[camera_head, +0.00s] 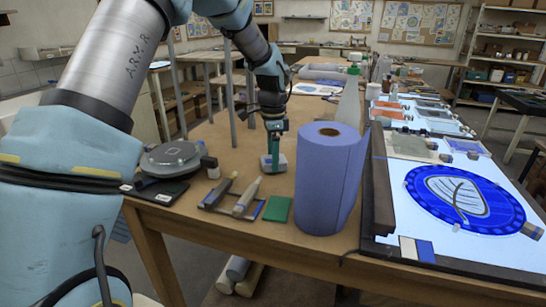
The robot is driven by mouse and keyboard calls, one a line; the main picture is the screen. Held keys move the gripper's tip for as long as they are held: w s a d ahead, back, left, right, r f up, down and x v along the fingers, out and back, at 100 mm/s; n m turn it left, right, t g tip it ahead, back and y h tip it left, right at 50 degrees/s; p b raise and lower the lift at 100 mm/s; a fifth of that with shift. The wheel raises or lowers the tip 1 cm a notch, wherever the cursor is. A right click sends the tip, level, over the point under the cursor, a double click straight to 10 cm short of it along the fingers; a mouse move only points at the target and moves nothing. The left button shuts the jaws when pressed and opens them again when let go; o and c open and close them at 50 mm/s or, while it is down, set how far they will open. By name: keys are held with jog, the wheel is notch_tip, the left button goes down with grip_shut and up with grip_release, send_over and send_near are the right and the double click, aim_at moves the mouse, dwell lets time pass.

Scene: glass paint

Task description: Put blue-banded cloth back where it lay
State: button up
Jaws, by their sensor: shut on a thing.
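My gripper (274,158) is at mid-table, behind the blue paper roll and a little to its left. It points down and is shut on a small pale grey-white bundle, which I take to be the blue-banded cloth (265,165). The bundle shows on both sides of the fingers, low over the wooden tabletop. I cannot tell whether it touches the table, and its blue band is too small to make out.
The tall blue roll (322,190) stands in front. A green pad (278,209) and a tool rest (228,198) with brushes lie nearer. A round grey device (170,157) is left. A lit panel (480,250) with a blue leaf design lies right. Bare wood lies behind my gripper.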

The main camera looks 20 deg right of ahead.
jog(key=shift+f, duration=0.3)
jog(key=o, duration=1.1)
jog(key=shift+o, duration=0.2)
